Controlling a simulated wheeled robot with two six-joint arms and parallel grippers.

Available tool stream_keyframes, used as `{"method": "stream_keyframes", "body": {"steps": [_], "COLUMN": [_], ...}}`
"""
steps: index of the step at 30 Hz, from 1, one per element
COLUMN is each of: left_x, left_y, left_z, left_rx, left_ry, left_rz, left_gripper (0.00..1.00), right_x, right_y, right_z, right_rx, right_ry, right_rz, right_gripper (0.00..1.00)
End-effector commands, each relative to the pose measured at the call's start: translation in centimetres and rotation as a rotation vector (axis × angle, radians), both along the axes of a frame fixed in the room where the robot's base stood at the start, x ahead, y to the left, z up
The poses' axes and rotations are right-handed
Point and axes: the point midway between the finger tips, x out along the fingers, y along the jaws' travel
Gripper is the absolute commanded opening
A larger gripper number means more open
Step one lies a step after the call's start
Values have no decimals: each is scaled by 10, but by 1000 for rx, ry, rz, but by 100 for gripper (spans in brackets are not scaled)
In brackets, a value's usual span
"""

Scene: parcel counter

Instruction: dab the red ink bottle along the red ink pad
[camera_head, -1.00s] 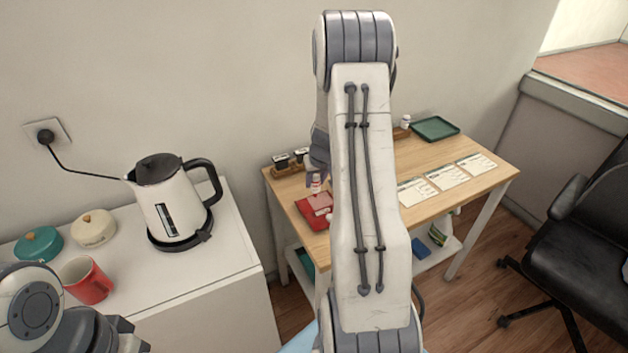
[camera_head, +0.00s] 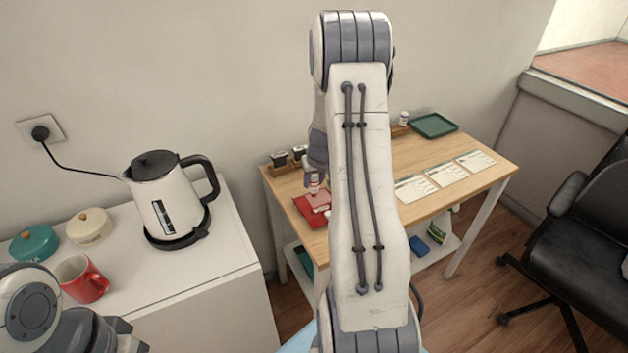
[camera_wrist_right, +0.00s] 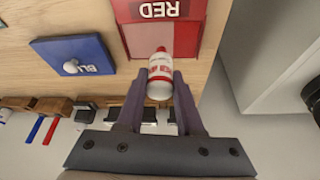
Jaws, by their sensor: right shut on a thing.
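The red ink bottle (camera_wrist_right: 160,75), white with a red band, is held between the fingers of my right gripper (camera_wrist_right: 160,85), which is shut on it. In the head view the bottle (camera_head: 314,185) shows below my right gripper (camera_head: 314,178), over the red ink pad (camera_head: 307,212). In the right wrist view the pad (camera_wrist_right: 157,10) has an open red lid marked RED, and the bottle's far end overlaps its pinkish surface; I cannot tell whether they touch. My left gripper (camera_head: 132,338) is partly in view at the bottom left; its fingers are mostly hidden.
A closed blue pad (camera_wrist_right: 72,55) lies beside the red one. Stamps stand in a wooden rack (camera_wrist_right: 50,106) along the wall edge. Paper forms (camera_head: 443,177) and a green tray (camera_head: 434,126) lie to the right. A kettle (camera_head: 170,205) stands on the white cabinet.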

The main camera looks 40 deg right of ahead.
Motion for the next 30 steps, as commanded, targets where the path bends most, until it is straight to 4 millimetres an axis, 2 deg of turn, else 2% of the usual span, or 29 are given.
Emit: {"method": "stream_keyframes", "body": {"steps": [30], "left_x": [0], "left_y": [0], "left_z": [-10], "left_rx": [0], "left_ry": [0], "left_rz": [0], "left_gripper": [56], "right_x": [0], "right_y": [0], "right_z": [-9], "right_rx": [0], "right_ry": [0], "right_rz": [0], "right_gripper": [0]}}
